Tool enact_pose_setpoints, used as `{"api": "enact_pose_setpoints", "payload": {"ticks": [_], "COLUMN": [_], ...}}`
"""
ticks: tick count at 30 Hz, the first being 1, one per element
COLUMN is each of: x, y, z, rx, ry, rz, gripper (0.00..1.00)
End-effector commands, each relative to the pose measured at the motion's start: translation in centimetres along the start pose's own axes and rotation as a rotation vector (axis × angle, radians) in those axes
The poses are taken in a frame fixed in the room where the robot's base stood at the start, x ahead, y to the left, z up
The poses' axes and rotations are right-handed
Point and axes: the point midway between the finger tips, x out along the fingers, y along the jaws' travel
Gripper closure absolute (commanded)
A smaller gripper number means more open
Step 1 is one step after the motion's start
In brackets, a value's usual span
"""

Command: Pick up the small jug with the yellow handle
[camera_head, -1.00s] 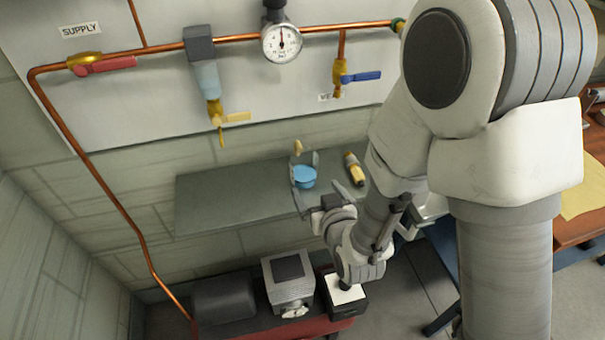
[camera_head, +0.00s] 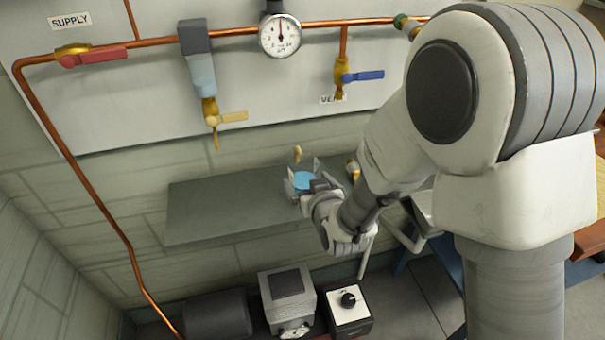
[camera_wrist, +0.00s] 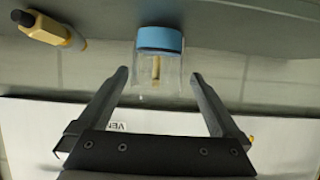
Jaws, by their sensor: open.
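The small jug (camera_wrist: 158,62) has a blue part against the shelf side, a clear part and a yellow handle, which shows through the clear part in the wrist view. It is on the grey shelf (camera_head: 225,208); in the head view its blue part (camera_head: 304,180) is partly hidden by my gripper, with the yellow handle (camera_head: 298,154) behind. My gripper (camera_wrist: 159,76) is open, one finger toward each side of the jug. The fingertips are beside the clear part with visible gaps; I cannot tell exactly how far they reach in depth. Nothing is held.
A yellow and dark cylindrical object (camera_wrist: 45,28) lies on the shelf nearby. The wall carries copper pipes, a gauge (camera_head: 280,36), a yellow valve handle (camera_head: 232,117) and a blue valve handle (camera_head: 362,75). Below stand a grey box (camera_head: 288,297) and a black-and-white knob box (camera_head: 348,306). The shelf's left part is clear.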

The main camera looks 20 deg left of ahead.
Motion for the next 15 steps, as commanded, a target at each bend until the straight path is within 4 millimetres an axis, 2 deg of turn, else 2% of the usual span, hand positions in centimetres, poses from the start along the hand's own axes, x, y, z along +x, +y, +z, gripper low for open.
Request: {"api": "enact_pose_setpoints", "payload": {"ticks": [9, 15], "x": [4.0, 5.2], "y": [0.3, 0.4], "z": [0.4, 0.3], "rx": [0.001, 0.001], "ry": [0.001, 0.0], "rz": [0.0, 0.001], "gripper": [0.0, 0.0]}}
